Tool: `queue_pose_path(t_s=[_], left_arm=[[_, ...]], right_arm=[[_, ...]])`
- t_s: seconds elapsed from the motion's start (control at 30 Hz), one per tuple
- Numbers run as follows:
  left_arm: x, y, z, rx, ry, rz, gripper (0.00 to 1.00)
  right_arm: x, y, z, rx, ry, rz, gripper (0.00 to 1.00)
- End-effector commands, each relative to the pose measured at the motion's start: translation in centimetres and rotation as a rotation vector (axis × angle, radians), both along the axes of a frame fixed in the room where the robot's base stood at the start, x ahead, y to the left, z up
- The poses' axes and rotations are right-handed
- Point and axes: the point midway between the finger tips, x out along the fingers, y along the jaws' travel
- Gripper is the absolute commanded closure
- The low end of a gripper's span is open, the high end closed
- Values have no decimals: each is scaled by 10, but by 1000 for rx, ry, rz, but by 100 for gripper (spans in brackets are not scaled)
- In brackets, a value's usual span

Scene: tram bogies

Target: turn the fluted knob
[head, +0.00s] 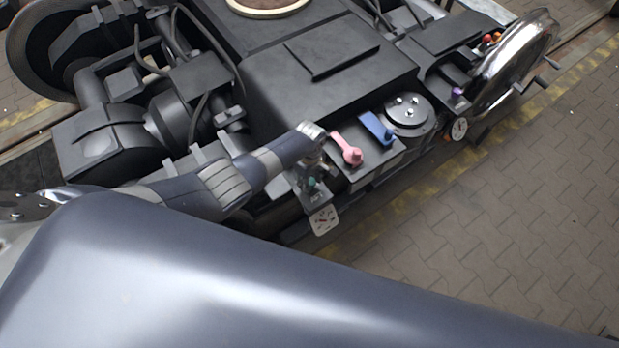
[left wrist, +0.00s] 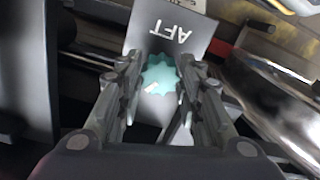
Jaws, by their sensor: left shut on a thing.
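The fluted knob (left wrist: 160,76) is teal with a scalloped edge and a small pale mark, seen in the left wrist view in front of a grey plate (left wrist: 178,36) lettered AFT. In the head view a small bit of teal (head: 312,183) shows below my left gripper (head: 313,170). My left gripper also shows in the left wrist view (left wrist: 160,82), its two fingers on either side of the knob and shut on it. My right gripper is in neither view.
A pink lever (head: 346,149), a blue lever (head: 377,128) and a round black cover (head: 409,112) sit along the bogie's side, to the right. Paved floor (head: 500,200) lies clear at right.

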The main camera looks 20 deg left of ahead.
Motion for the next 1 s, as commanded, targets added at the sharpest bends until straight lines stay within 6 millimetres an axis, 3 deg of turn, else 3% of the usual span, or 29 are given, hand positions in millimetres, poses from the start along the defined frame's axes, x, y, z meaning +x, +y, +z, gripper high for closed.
queue_pose_path(t_s=[1.0], left_arm=[[-1, 0, -1, -1, 3, -965, 90]], right_arm=[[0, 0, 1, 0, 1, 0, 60]])
